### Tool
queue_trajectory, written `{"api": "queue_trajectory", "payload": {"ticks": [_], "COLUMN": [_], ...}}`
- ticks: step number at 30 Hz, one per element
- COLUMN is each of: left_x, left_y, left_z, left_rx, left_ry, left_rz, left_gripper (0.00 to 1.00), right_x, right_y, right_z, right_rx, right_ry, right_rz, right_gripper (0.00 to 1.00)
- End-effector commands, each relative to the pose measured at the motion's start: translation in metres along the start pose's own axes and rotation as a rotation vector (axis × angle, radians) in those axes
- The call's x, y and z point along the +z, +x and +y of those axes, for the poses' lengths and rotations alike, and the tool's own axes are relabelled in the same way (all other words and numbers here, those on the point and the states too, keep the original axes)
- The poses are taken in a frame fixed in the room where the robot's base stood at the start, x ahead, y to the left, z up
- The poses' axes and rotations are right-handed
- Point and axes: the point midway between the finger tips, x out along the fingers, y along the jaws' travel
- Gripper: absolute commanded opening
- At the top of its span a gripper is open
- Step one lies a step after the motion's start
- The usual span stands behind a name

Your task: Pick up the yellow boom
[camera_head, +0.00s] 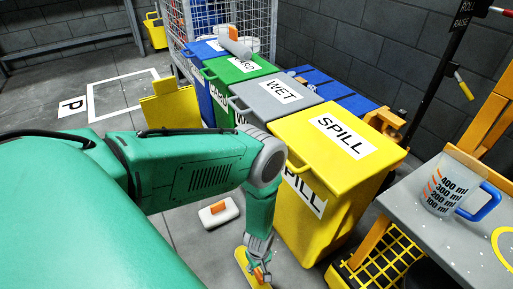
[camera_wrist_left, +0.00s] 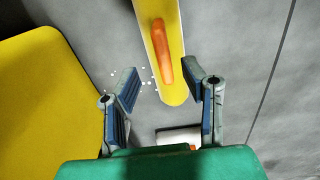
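The yellow boom (camera_head: 241,262) is a long, round-ended yellow piece with an orange handle, lying on the grey floor beside the yellow SPILL bin. In the left wrist view the boom (camera_wrist_left: 172,85) runs from the top edge down to between the fingertips, with its orange handle along the middle. My left gripper (camera_head: 259,262) reaches down over the boom, partly hiding it. In the wrist view my left gripper (camera_wrist_left: 162,78) is open, one finger on each side of the boom's near end. I see a gap on both sides. My right gripper is not in view.
The yellow SPILL bin (camera_head: 328,200) stands close right of the arm, with grey (camera_head: 262,98), green and blue bins behind. A white piece with an orange handle (camera_head: 228,216) lies on the floor nearby. A grey table (camera_head: 430,240) with a measuring jug (camera_head: 447,185) stands at right.

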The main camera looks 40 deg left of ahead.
Motion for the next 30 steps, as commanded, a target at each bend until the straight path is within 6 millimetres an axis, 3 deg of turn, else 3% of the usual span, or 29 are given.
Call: {"api": "queue_trajectory", "payload": {"ticks": [10,18,21,30], "left_x": [-0.006,-0.006,-0.006,-0.006], "left_y": [0.048,0.05,0.05,0.049], "left_z": [-0.005,-0.005,-0.005,-0.004], "left_rx": [0.0,0.0,0.0,0.001], "left_ry": [0.002,0.001,0.001,0.002], "left_rz": [0.0,0.0,0.0,0.0], "left_gripper": [0.38,0.38,0.03,0.0], "right_x": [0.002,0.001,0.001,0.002], "right_y": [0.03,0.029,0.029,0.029], "right_z": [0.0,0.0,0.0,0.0], "right_rx": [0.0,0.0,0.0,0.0], "right_ry": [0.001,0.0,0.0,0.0], "right_rz": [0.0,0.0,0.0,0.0], "right_gripper": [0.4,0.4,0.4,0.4]}}
